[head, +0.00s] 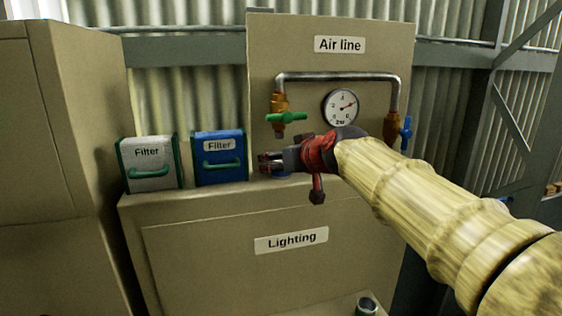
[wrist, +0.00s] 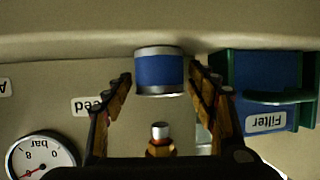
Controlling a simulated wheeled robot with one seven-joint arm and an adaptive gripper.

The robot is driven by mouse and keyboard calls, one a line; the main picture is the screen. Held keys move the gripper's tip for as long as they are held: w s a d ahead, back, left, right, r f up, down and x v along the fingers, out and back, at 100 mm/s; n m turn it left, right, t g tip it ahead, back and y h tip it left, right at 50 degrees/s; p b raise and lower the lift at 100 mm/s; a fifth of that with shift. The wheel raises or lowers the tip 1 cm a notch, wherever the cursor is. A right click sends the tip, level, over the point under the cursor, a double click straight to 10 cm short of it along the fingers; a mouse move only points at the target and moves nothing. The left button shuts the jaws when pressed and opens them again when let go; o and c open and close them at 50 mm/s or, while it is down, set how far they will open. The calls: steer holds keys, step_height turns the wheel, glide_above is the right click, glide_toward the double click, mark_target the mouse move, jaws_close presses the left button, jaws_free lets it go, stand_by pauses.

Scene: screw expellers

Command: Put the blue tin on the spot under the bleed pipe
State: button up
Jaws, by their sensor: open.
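The blue tin (wrist: 160,72) with silver rims stands on top of the cabinet marked Lighting, between my open fingers in the wrist view. In the head view only a sliver of blue (head: 281,175) shows below my gripper (head: 263,163). My gripper is open; I cannot tell whether either finger touches the tin. The bleed pipe (head: 279,130) is a brass outlet below a green-handled valve (head: 287,117); my gripper is just below it. Its silver tip also shows in the wrist view (wrist: 160,130). I cannot see the marked spot.
A blue filter box (head: 219,158) stands close left of my gripper, with a grey filter box (head: 150,165) farther left. The panel marked Air line (head: 330,20) with a gauge (head: 340,107) rises behind.

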steer(key=shift+r, duration=0.1)
steer(key=shift+s+r, duration=0.1)
steer(key=shift+r, duration=0.1)
steer(key=b+v, duration=0.2)
steer(key=v, duration=0.9)
steer(key=shift+s+d, duration=0.25)
steer(key=shift+s, duration=0.1)
steer(key=s+d+f+m+g+h, duration=0.1)
steer(key=s+d+f+g+h, duration=0.1)
steer(key=s+d+f, duration=0.3)
steer(key=s+d+f+m+g+h, duration=0.1)
steer(key=s+d+f, duration=0.3)
steer(key=s+f, duration=0.9)
steer(key=s+d+f+m+g+h, duration=0.2)
steer(key=s+d+f, duration=0.3)
steer(key=s+f, duration=0.5)
step_height(320, 180, down, 6)
steer(key=shift+d+f+m+g+h, duration=0.15)
steer(key=shift+d+m+g+h, duration=0.3)
steer(key=shift+g, duration=0.35)
steer(key=shift+a, duration=0.1)
